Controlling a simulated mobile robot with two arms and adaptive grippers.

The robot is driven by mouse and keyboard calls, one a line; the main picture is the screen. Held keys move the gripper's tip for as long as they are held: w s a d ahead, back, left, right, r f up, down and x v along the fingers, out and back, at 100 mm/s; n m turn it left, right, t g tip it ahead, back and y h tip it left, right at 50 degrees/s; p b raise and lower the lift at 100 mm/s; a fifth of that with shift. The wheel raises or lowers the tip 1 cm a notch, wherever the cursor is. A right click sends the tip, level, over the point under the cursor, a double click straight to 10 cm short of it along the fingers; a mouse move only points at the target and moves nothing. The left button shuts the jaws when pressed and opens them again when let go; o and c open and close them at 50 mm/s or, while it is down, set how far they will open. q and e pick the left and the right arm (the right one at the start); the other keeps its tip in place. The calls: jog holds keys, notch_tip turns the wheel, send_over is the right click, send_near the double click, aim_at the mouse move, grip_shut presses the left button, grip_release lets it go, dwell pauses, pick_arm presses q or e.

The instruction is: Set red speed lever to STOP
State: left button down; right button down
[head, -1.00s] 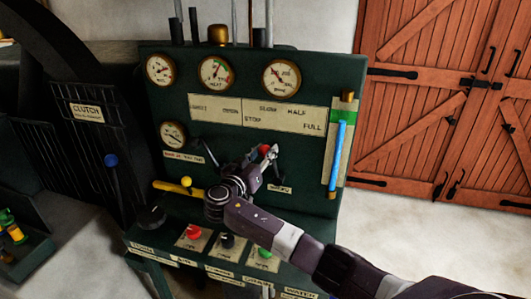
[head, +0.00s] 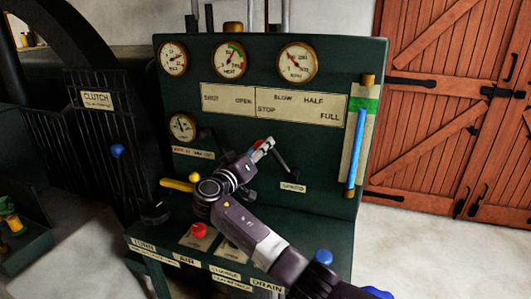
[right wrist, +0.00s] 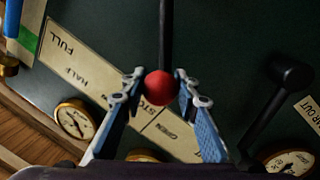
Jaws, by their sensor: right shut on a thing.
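The red speed lever's round knob (head: 257,143) is on the green control panel, below the STOP word on the cream label plate (head: 246,104). Its dark shaft leans up to the left in the head view. My right gripper (head: 262,149) is shut on this knob. In the right wrist view the red knob (right wrist: 161,88) sits between the two blue-grey fingers of the right gripper (right wrist: 161,92), by the STOP word. My left gripper is not in view.
A black-knobbed lever (right wrist: 290,73) stands beside the gripper in the wrist view. A yellow handle (head: 178,185), red button (head: 198,230) and blue knob (head: 323,256) are near my right arm. Gauges line the panel top. A blue gauge tube (head: 356,150) is at right.

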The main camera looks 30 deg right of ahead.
jog(key=shift+a, duration=0.1)
jog(key=c, duration=1.5)
grip_release()
jog(key=shift+w, duration=0.1)
jog(key=shift+o, duration=0.2)
jog(key=shift+a, duration=0.1)
jog(key=v, duration=1.2)
